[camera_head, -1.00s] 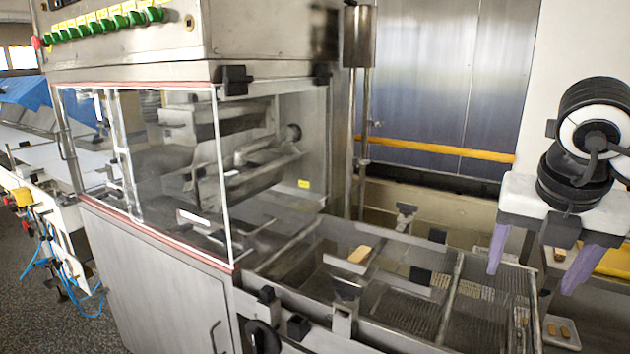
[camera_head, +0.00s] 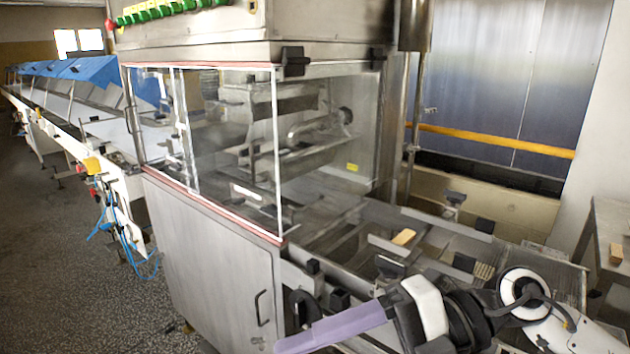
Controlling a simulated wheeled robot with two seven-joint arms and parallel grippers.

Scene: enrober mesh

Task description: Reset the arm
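My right gripper (camera_head: 290,345) lies low at the bottom middle of the head view, its arm coming in from the right. It points left and slightly down, in front of the enrober's side. One lavender finger shows clearly; the other cannot be made out, so its opening is unclear. I see nothing held. My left gripper is out of view. The enrober (camera_head: 215,255) is a steel machine with clear panels, and its mesh belt section (camera_head: 455,240) runs out to the right behind my arm. A small tan bar (camera_head: 404,237) lies on that section.
A long conveyor line with blue covers (camera_head: 95,70) runs back at the left. Blue hoses (camera_head: 125,250) hang beside it. The speckled floor at the lower left is clear. A small table (camera_head: 606,225) with a tan block (camera_head: 616,254) stands at the right edge.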

